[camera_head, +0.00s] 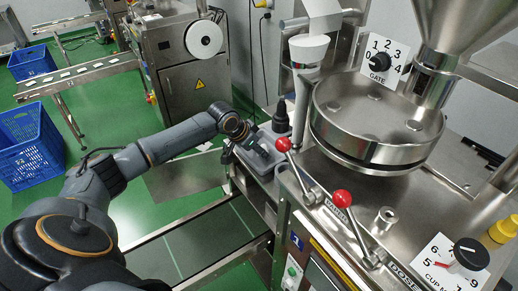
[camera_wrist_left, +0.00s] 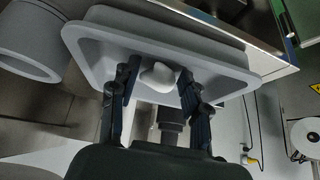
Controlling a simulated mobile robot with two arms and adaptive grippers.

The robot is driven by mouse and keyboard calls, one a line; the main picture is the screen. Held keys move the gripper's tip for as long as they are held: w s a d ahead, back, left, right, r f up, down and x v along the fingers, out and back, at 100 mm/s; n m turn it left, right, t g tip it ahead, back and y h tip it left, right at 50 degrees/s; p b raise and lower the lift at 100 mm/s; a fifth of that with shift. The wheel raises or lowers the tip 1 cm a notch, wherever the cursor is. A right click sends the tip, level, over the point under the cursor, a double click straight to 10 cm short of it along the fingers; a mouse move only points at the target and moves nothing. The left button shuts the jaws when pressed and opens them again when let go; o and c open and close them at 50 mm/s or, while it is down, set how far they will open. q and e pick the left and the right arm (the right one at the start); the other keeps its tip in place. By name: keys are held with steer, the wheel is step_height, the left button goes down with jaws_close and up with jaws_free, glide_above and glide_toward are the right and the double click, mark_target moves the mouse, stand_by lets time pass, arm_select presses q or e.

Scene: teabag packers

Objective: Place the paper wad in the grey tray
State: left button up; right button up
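The paper wad (camera_wrist_left: 158,76) is a small white crumpled lump between the fingers of my left gripper (camera_wrist_left: 158,84) in the left wrist view. The wad and fingertips appear over the inside of the grey tray (camera_wrist_left: 92,55), a shallow rectangular tray with a wide rim. I cannot tell whether the wad touches the tray floor. In the head view my left gripper (camera_head: 236,146) is at the grey tray (camera_head: 266,168); the wad cannot be made out there. My right gripper is not in view.
A dark bottle (camera_head: 280,117) stands close behind the tray. Red-knobbed levers (camera_head: 341,198) and a steel bowl (camera_head: 375,125) are to the right. Blue crates (camera_head: 30,140) stand on the green floor at left.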

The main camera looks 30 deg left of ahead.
arm_select(q)
steer(key=shift+o, duration=0.8)
steer(key=shift+r, duration=0.25)
steer(key=b+v, duration=0.1)
steer(key=v, duration=1.1)
steer(key=shift+b, duration=0.4)
steer(key=shift+f, duration=0.1)
